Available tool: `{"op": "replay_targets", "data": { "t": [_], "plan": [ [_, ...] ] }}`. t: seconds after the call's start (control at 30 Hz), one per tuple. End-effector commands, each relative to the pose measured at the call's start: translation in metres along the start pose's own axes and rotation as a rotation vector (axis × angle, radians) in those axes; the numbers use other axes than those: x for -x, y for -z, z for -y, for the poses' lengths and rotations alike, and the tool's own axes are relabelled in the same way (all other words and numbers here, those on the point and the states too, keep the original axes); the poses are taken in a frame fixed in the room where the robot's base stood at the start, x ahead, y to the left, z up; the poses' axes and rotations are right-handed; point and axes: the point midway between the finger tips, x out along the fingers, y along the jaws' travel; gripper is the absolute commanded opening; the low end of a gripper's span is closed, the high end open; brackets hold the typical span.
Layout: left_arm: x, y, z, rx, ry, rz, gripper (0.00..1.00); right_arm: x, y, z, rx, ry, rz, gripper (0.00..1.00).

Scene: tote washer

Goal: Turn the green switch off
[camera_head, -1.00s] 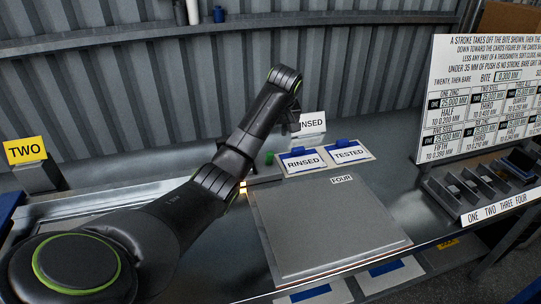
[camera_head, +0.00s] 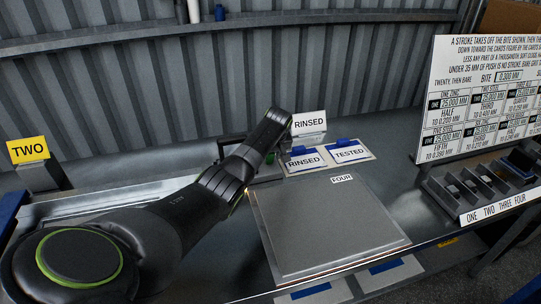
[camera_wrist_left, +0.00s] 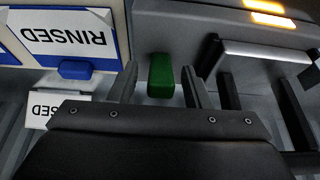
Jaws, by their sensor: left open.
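The green switch (camera_wrist_left: 161,78) is a small green block. In the left wrist view it stands between the two fingers of my left gripper (camera_wrist_left: 159,70), with a gap showing on each side. The gripper is open, and I cannot tell whether either finger touches the switch. In the head view only a sliver of the green switch (camera_head: 270,158) shows beside my left arm, which hides most of it. My right gripper is in neither view.
Cards marked RINSED (camera_head: 304,160) and TESTED (camera_head: 348,151) lie right of the switch. A standing RINSED sign (camera_head: 309,122) is behind them. A grey plate (camera_head: 325,230) marked FOUR is in front. In the wrist view a metal handle (camera_wrist_left: 262,52) lies right of the fingers.

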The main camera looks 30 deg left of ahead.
Motion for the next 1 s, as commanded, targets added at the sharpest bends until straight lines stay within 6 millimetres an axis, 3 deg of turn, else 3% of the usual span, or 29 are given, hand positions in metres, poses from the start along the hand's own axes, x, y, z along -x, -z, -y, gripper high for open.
{"op": "replay_targets", "data": {
  "t": [0.33, 0.67, 1.0],
  "plan": [
    [-0.0019, -0.0001, 0.0000, 0.000, 0.000, 0.000, 0.42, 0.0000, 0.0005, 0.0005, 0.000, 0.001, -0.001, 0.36],
    [-0.0018, 0.0000, 0.0001, 0.000, 0.000, 0.000, 0.00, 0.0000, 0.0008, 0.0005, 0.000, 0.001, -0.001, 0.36],
    [-0.0015, -0.0001, 0.0004, 0.000, 0.001, 0.013, 0.00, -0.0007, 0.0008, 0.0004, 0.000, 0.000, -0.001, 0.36]
  ]
}}
